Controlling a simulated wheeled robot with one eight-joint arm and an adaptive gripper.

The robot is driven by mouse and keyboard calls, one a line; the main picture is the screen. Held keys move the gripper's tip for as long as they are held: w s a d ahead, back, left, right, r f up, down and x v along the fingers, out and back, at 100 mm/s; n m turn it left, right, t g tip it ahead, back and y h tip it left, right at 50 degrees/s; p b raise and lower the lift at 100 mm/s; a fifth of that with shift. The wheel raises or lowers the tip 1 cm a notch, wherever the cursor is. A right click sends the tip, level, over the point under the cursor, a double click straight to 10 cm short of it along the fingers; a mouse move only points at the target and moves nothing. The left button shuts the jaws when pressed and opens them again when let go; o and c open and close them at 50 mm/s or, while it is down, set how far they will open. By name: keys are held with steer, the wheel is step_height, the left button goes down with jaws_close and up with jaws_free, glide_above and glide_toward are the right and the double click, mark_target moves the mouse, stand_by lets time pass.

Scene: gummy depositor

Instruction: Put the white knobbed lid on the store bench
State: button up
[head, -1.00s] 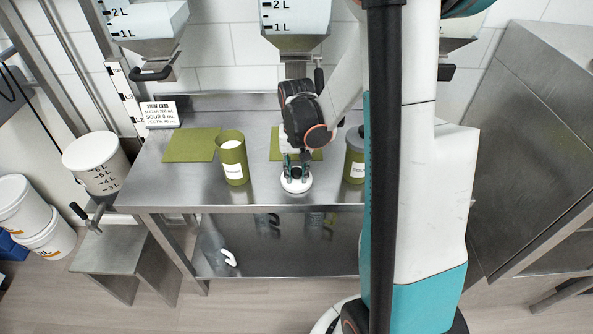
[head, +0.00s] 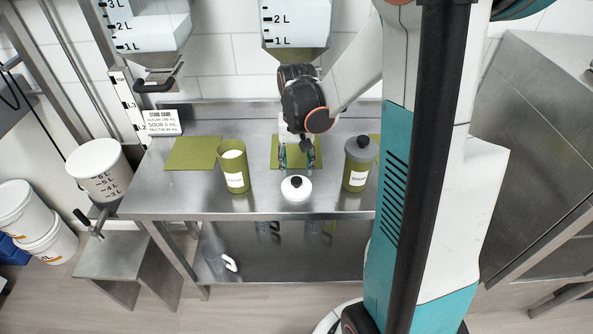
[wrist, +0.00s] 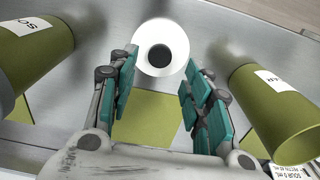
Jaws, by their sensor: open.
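The white knobbed lid (head: 287,192) lies flat, knob up, on the steel bench (head: 190,195) near its front edge. Its dark round knob shows on top. In the wrist view the lid (wrist: 141,58) is just beyond my fingertips. My gripper (head: 298,163) is open and empty, behind the lid and apart from it, over a green mat (head: 292,142). In the wrist view my gripper (wrist: 161,68) shows clear space between its teal finger pads.
An open green canister (head: 235,164) stands left of the lid, and a green canister with a grey lid (head: 358,150) stands right of it. A store card (head: 162,122) stands at the back left, near another green mat (head: 193,153). Hoppers (head: 296,22) hang above.

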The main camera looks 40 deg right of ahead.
mark_target(297, 180)
steer(key=shift+r+p, duration=0.55)
steer(key=shift+r, duration=2.15)
